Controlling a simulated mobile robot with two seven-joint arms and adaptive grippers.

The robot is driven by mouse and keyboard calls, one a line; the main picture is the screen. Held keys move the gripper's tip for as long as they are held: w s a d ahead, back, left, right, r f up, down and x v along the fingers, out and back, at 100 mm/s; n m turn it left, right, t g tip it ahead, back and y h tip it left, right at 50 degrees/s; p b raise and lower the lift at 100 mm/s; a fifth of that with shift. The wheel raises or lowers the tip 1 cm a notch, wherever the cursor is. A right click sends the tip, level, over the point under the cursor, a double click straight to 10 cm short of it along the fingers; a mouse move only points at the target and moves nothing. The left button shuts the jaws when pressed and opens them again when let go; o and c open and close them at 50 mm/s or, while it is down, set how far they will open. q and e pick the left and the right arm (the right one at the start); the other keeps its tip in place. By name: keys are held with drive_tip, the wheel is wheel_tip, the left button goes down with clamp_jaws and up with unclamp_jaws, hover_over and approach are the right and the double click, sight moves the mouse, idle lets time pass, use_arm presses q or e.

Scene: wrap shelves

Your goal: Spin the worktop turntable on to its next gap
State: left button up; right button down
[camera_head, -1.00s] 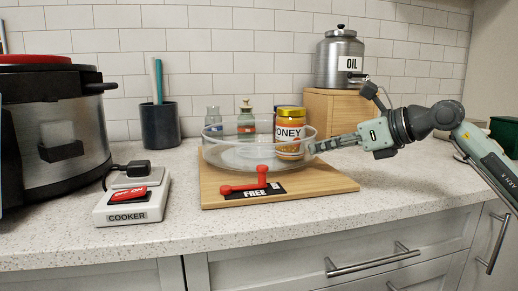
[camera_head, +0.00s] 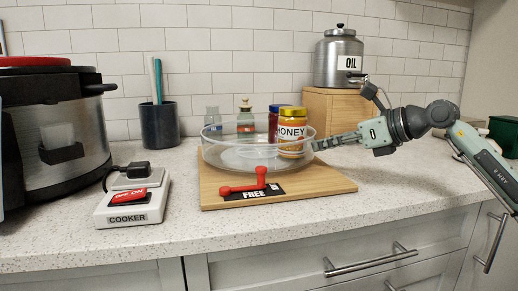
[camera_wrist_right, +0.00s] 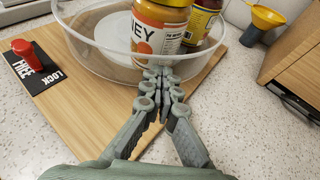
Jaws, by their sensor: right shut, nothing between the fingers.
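The turntable (camera_head: 230,160) is a clear round tray with a raised rim on a wooden board (camera_head: 325,186); it also shows in the wrist view (camera_wrist_right: 85,48). A honey jar (camera_head: 291,134) with a yellow lid stands at its right side, with a dark jar (camera_head: 273,122) behind it. My right gripper (camera_head: 318,146) is shut and empty at the rim's right side, beside the honey jar; whether it touches the rim I cannot tell. My left gripper is not in view.
A cooker (camera_head: 55,130) and its switch box (camera_head: 133,200) stand at left. A dark cup (camera_head: 159,126) and two bottles (camera_head: 246,121) are at the back. An oil canister (camera_head: 339,62) stands on a wooden box (camera_head: 325,103) at right. The front worktop is clear.

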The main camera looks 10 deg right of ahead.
drive_tip(key=shift+s+d+f+b, duration=0.15)
drive_tip(key=shift+s+b, duration=0.05)
drive_tip(key=shift+b, duration=0.15)
drive_tip(key=shift+s+d+b, duration=0.7)
drive_tip(key=shift+s+d, duration=0.1)
drive_tip(key=shift+d, duration=0.3)
drive_tip(key=shift+s, duration=0.1)
drive_tip(key=v, duration=1.2)
